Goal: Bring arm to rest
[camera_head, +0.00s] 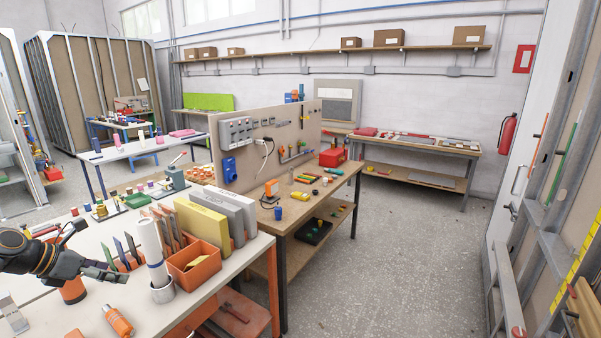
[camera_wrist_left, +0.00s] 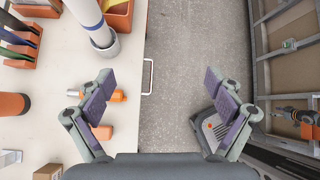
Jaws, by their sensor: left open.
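My left arm comes in from the left edge of the head view. Its gripper (camera_head: 98,253) is over the near left part of the white-topped workbench (camera_head: 215,290). The fingers are spread apart and hold nothing. In the left wrist view the gripper (camera_wrist_left: 158,80) is wide open, with bare floor seen between the fingers. The right finger is over the floor side.
A second bench with a pegboard (camera_head: 265,148) stands behind. The grey floor (camera_head: 400,260) to the right is clear.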

